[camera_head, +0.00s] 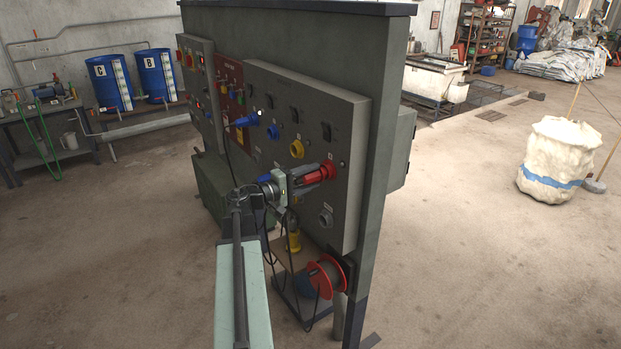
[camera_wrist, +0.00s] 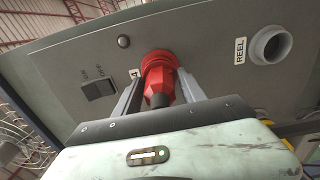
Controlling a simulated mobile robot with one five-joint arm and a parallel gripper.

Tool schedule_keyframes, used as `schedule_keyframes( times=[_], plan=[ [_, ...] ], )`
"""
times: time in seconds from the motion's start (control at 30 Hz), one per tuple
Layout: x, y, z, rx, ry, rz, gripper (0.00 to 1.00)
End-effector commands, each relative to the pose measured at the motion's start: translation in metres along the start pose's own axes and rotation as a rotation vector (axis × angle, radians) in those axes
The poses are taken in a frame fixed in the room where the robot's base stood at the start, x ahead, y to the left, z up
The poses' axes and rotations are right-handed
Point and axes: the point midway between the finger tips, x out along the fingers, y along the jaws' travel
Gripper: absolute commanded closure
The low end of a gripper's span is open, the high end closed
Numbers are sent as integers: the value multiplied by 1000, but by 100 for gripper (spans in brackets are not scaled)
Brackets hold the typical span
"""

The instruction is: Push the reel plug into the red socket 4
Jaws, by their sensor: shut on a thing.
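My gripper (camera_head: 318,174) is shut on the red reel plug (camera_head: 312,178), in front of the grey panel. In the wrist view the plug (camera_wrist: 160,86) lies between the two fingers (camera_wrist: 161,88), its dark rear end toward me. Its front meets the red socket 4 (camera_wrist: 157,59), lined up with it; I cannot tell how deep it sits. The socket (camera_head: 328,169) also shows in the head view, partly hidden by plug and fingers. A "4" label is beside it, partly covered by a finger.
A grey round holder (camera_wrist: 271,45) labelled REEL is right of the socket, empty. The red cable reel (camera_head: 327,276) hangs low on the panel's side. A yellow socket (camera_head: 297,148) and a blue plug (camera_head: 243,120) are farther left. Open floor lies right of the panel.

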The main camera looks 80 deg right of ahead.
Motion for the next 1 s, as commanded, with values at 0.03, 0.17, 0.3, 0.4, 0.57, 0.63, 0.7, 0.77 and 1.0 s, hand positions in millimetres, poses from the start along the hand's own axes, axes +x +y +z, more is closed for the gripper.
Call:
schedule_keyframes(
  times=[0.03,0.17,0.3,0.4,0.57,0.63,0.7,0.77,1.0],
  plan=[
    [1,0,0,0,0,1,100],
    [4,0,0,0,-1,1,100],
    [7,0,0,0,-1,1,100],
    [8,0,0,0,-1,1,41],
    [7,0,0,0,0,0,27],
    [7,0,0,0,0,0,27],
    [7,0,0,0,0,0,27],
    [6,0,0,0,0,0,27],
    [-26,0,0,0,4,0,27]
  ],
)
